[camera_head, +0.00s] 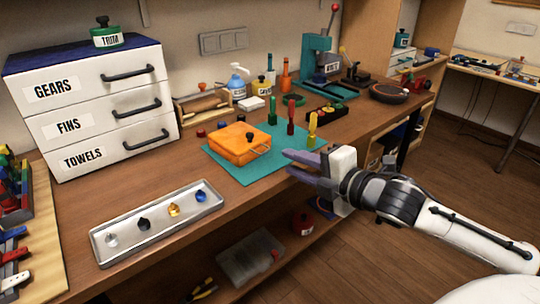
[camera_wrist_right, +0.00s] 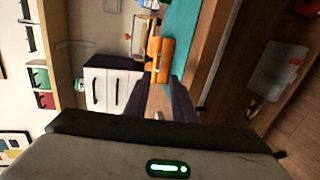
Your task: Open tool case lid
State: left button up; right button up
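The tool case (camera_head: 238,144) is an orange box lying shut on a teal mat (camera_head: 283,142) on the workbench. A dark knob stands on its lid and a thin pale handle is at its right side. The case also shows in the right wrist view (camera_wrist_right: 159,55), beyond the fingertips. My right gripper (camera_head: 291,164) is in front of the mat at the bench's front edge, to the right of the case and apart from it. Its fingers are spread and empty, as the right wrist view (camera_wrist_right: 158,82) shows. My left gripper is in neither view.
A metal tray (camera_head: 157,222) with small parts lies at the front left. A white drawer unit (camera_head: 92,110) stands at the back left. A shelf under the bench holds a clear box (camera_head: 250,258).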

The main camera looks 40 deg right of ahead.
jog(key=x, duration=0.9)
jog(key=shift+w, duration=0.2)
jog(key=shift+f, duration=0.1)
grip_shut()
dwell(1.1)
